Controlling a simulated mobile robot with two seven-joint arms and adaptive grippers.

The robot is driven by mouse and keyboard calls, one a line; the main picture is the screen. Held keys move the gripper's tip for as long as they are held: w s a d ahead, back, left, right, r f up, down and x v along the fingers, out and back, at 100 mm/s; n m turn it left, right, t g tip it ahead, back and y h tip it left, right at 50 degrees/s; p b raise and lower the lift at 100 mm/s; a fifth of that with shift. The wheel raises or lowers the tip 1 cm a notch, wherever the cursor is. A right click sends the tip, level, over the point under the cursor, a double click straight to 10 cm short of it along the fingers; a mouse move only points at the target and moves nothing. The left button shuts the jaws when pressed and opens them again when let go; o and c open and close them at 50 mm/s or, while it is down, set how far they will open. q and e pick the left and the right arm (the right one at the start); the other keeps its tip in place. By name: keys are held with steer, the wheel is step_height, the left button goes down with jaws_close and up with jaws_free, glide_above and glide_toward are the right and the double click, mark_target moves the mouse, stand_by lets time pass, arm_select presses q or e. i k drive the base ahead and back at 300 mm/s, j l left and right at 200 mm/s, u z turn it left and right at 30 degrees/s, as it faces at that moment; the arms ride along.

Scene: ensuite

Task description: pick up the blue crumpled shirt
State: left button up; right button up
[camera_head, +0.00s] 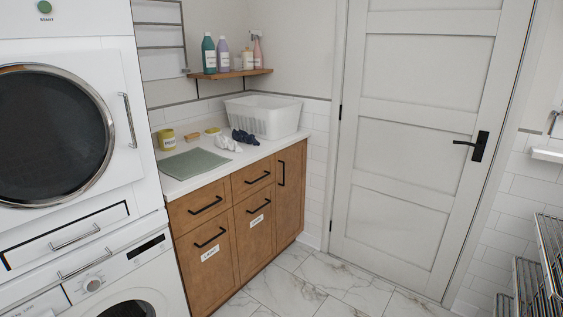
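A small dark blue crumpled cloth (245,137), which looks like the blue shirt, lies on the white countertop (180,186) in front of the white basket. A white-grey crumpled cloth (227,144) lies just to its left, close beside it. Neither of my grippers is in view.
On the counter are a white basket (266,118), a yellow tin (166,139), a brush (193,137), a yellow item (213,131) and a grey-green mat (192,164). Bottles stand on a wooden shelf (229,74) above. Stacked machines (70,130) flank it left; a closed door (415,150) is right.

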mark_target(240, 135)
steer(key=i+l, duration=0.15)
steer(key=i, duration=0.3)
steer(key=i+l, duration=0.15)
steer(key=i, duration=0.3)
steer(key=i+l+u, duration=0.1)
steer(key=i, duration=0.35)
